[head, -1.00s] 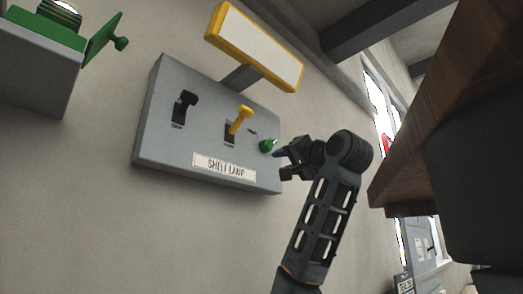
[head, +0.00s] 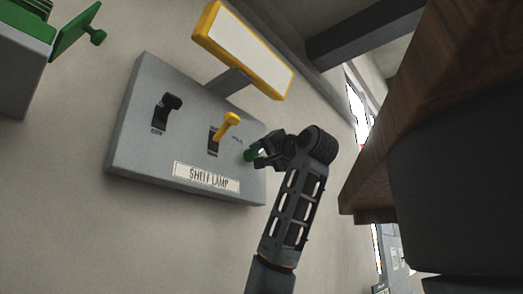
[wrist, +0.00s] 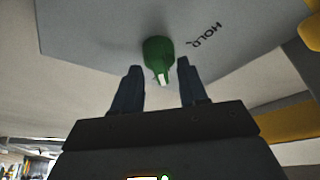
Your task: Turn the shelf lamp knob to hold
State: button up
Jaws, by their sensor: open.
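The shelf lamp panel (head: 190,185) is a grey box on the wall with a "SHELF LAMP" label (head: 207,178). In the wrist view, the green knob (wrist: 158,52) carries a white pointer mark and lies just beyond and between the fingertips of my open gripper (wrist: 158,68). The word "HOLD" (wrist: 205,36) is printed on the panel to the right of the knob. The white mark points down toward my gripper, not at that word.
A black lever (head: 168,105) and a yellow lever (head: 228,122) stick out of the same panel. A yellow-framed white lamp (head: 243,50) is mounted above. A wooden board (head: 400,120) is at the right. A grey box with green parts (head: 22,60) is at upper left.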

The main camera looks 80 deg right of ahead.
jog(key=shift+w, duration=0.1)
grip_shut()
dwell(0.4)
